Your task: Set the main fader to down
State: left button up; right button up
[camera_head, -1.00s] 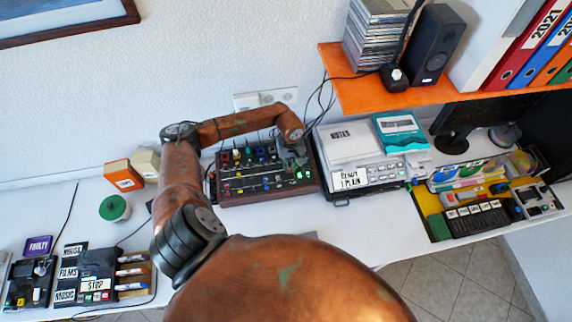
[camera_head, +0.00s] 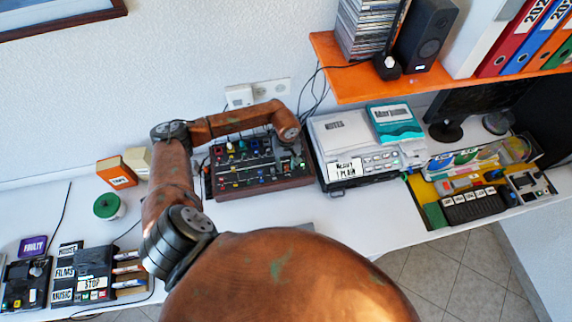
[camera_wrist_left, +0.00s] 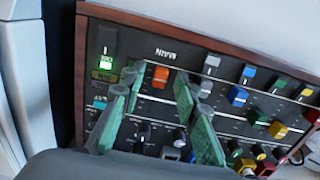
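The dark mixing desk with wooden sides (camera_head: 240,183) stands on the white table against the wall. In the left wrist view its panel (camera_wrist_left: 200,72) fills most of the picture. The orange main fader cap (camera_wrist_left: 161,76) sits in a slot just under the "MAIN" label. My left gripper (camera_wrist_left: 156,80) is open, with its green fingers on either side of the orange cap in the picture. Whether they touch it I cannot tell. In the head view the left gripper (camera_head: 289,155) is over the right part of the desk, and the fader is not distinguishable there. My right gripper is out of view.
Other coloured fader caps, such as a blue one (camera_wrist_left: 238,95), and knobs (camera_wrist_left: 145,131) crowd the panel. A green-lit switch (camera_wrist_left: 106,62) is near its left edge. The grey device (camera_head: 340,140) stands close right of the desk. An orange shelf (camera_head: 350,95) hangs above.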

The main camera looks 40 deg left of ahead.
aim_at(286, 166)
pick_arm(q)
notch_tip(286, 166, up, 12)
dwell(0.5)
dwell(0.4)
